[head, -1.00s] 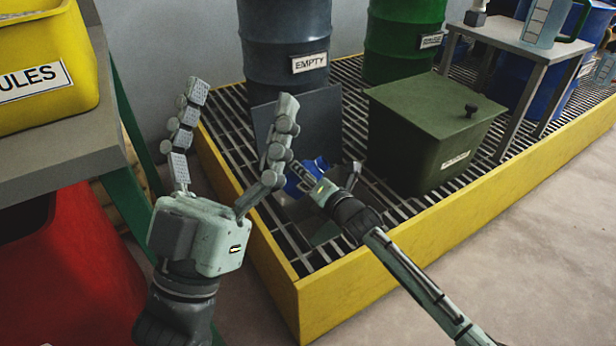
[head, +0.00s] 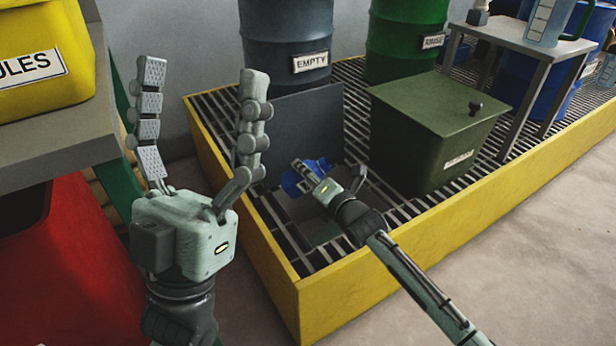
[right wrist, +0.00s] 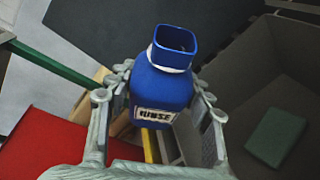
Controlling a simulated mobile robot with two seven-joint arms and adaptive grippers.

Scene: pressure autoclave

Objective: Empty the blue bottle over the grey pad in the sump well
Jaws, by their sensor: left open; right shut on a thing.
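The blue bottle (head: 311,176), labelled "RINSE", also shows in the right wrist view (right wrist: 160,88) with an open, squarish mouth. My right gripper (head: 313,184) is shut on it, with fingers on both sides of its body. In the head view the bottle is partly hidden by this gripper, over the sump well (head: 318,231); its exact tilt is hard to tell. The grey pad (right wrist: 275,137) lies on the well floor in the right wrist view, right of the bottle and apart from it. No liquid is seen leaving the mouth. My left gripper (head: 203,82) is open and empty, left of the well.
A raised dark panel (head: 301,128) stands behind the well. A green lidded bin (head: 432,130) is to the right on the grating. Drums (head: 287,35) stand behind. The yellow sump edge (head: 400,262) runs along the front. A grey shelf (head: 70,135) is at left.

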